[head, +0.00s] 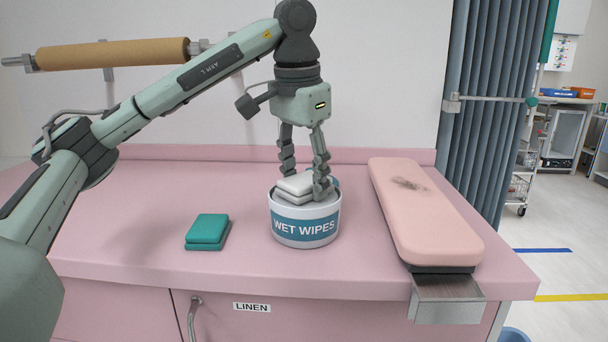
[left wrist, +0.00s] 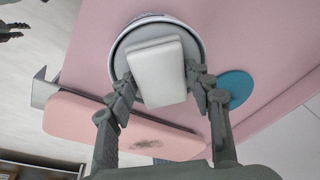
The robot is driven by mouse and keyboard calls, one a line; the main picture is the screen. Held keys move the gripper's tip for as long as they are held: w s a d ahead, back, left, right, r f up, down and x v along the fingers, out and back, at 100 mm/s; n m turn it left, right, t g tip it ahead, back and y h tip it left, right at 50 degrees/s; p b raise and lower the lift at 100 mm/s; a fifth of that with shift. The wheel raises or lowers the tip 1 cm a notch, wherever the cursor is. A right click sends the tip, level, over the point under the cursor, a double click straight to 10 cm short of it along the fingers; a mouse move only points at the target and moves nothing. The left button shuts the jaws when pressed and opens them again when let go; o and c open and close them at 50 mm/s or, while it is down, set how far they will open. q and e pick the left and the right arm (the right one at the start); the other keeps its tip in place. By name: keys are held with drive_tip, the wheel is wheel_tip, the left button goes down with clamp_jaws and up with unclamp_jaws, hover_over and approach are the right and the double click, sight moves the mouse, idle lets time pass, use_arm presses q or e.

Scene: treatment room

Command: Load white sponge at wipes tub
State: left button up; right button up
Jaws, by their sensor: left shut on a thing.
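The white sponge (head: 296,184) is a thick pad at the mouth of the wipes tub (head: 304,228), a round white tub with a blue "WET WIPES" band. My left gripper (head: 304,188) points down over the tub and is shut on the sponge. In the left wrist view the sponge (left wrist: 158,70) sits between the two fingertips (left wrist: 160,85), inside the outline of the tub rim (left wrist: 120,45). I cannot tell whether the sponge rests on the tub's contents. My right gripper is not in view.
A green pad (head: 207,230) lies left of the tub on the pink counter (head: 130,215). A pink padded armrest (head: 425,215) stands to the right. A flat blue disc (left wrist: 237,87) lies beside the tub. The counter's front left is clear.

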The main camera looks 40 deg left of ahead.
sight(306, 177)
use_arm(q)
wheel_tip(306, 177, up, 3)
drive_tip(key=shift+f+p, duration=0.15)
drive_tip(key=shift+p, duration=0.7)
drive_tip(key=shift+r+p, duration=0.4)
drive_tip(key=shift+r, duration=1.65)
